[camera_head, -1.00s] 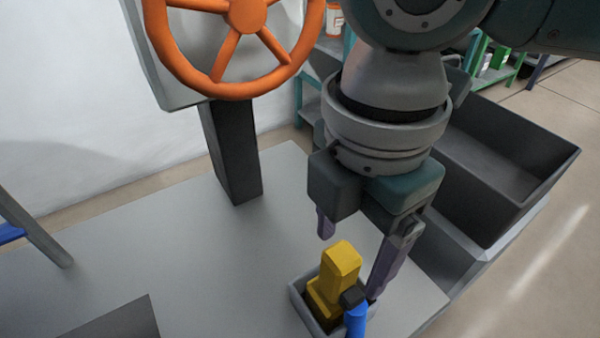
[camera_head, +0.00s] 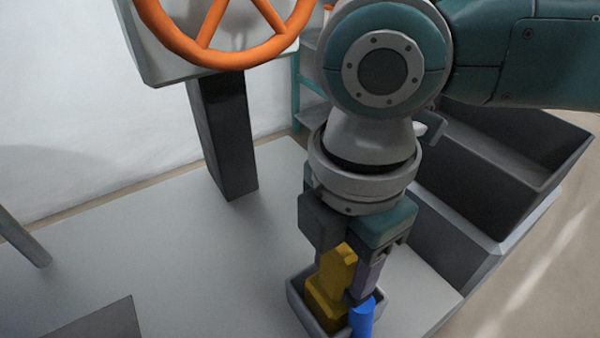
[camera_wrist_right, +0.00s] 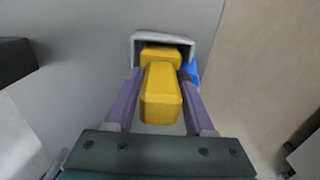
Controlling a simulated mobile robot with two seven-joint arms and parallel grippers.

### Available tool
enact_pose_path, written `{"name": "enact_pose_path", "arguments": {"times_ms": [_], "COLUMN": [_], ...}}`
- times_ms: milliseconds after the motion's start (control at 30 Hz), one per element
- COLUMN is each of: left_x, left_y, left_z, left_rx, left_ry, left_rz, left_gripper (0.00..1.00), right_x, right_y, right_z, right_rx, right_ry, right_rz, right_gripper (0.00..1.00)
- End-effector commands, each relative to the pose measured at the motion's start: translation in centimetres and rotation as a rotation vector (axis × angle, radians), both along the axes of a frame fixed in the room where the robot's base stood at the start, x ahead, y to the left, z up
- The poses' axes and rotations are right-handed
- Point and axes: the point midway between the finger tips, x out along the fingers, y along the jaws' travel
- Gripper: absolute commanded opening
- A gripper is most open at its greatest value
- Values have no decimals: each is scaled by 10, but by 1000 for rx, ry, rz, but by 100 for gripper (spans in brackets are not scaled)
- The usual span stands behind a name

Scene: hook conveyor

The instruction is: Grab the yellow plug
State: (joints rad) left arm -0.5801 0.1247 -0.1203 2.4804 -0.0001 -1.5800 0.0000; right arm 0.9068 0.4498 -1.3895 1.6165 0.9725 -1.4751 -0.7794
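The yellow plug (camera_head: 325,300) stands upright in a small grey open box (camera_head: 297,303) near the bottom of the head view. It also shows in the middle of the right wrist view (camera_wrist_right: 161,95). My right gripper (camera_wrist_right: 161,82) is lowered over it, with one purple finger on each side of the plug. A gap shows between the fingers and the plug's upper block, so the gripper looks open. Contact near the fingertips cannot be told. In the head view one finger is hidden. My left gripper is out of view.
A blue part (camera_head: 362,318) sits at the box's right side, close to a finger. A dark post (camera_head: 224,135) carries an orange wheel (camera_head: 208,40) behind. Large grey bins (camera_head: 500,150) stand at the right.

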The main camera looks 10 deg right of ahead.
Motion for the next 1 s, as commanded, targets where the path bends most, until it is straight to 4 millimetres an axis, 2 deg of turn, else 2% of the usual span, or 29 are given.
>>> {"name": "enact_pose_path", "arguments": {"times_ms": [33,467,1000], "left_x": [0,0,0], "left_y": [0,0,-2], "left_z": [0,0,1], "left_rx": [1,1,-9], "left_ry": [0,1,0], "left_rz": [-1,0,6], "left_gripper": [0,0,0], "right_x": [0,0,0], "right_y": [0,0,0], "right_z": [0,0,2], "right_rx": [0,0,0], "right_ry": [0,0,-1], "right_rz": [0,0,0], "right_gripper": [47,0,0]}}
